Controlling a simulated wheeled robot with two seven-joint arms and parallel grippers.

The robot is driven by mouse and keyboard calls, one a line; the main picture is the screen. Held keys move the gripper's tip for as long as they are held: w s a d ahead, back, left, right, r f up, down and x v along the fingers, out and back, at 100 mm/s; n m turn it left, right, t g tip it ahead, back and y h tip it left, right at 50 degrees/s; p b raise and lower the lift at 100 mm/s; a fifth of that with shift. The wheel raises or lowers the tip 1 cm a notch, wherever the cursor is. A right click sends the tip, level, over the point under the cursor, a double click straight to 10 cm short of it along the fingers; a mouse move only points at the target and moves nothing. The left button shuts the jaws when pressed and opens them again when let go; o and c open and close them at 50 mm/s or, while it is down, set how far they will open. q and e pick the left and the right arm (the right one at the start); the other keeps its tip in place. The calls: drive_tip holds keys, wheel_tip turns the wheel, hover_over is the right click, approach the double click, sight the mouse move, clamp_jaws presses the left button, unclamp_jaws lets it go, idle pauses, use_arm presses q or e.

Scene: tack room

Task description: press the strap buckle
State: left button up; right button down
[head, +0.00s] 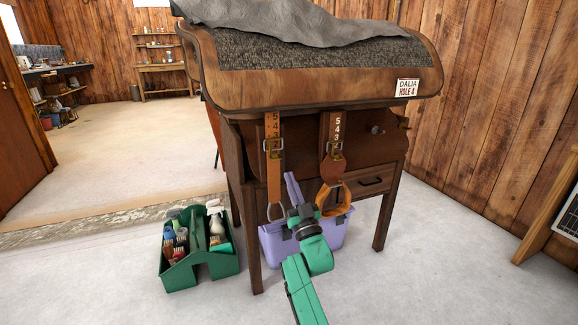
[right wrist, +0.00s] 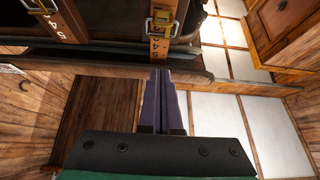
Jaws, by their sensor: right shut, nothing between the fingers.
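Two brown leather straps hang from the front of a wooden saddle stand, marked with numbers. The left strap has a metal buckle (head: 273,146); the right strap has another buckle (head: 335,149). Straps with buckles also show at the top of the right wrist view, one buckle (right wrist: 160,22) just beyond my fingertips and another at the upper left edge. My right gripper (head: 289,177) has its purple fingers shut and empty, pointing up between the straps, below the buckle level. The fingers (right wrist: 161,72) look apart from the buckle. My left gripper is out of view.
The wooden stand (head: 232,180) carries a grey cloth (head: 300,22). A purple bin (head: 272,246) sits beneath it, partly behind my right arm. A green tote (head: 178,275) with brushes and bottles stands left on the floor. The floor in front is clear.

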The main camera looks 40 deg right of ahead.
drive_tip(key=f, duration=0.1)
drive_tip(key=s+f, duration=0.1)
drive_tip(key=f, duration=0.1)
drive_tip(key=s+f, duration=0.1)
drive_tip(key=shift+a+f, duration=0.35)
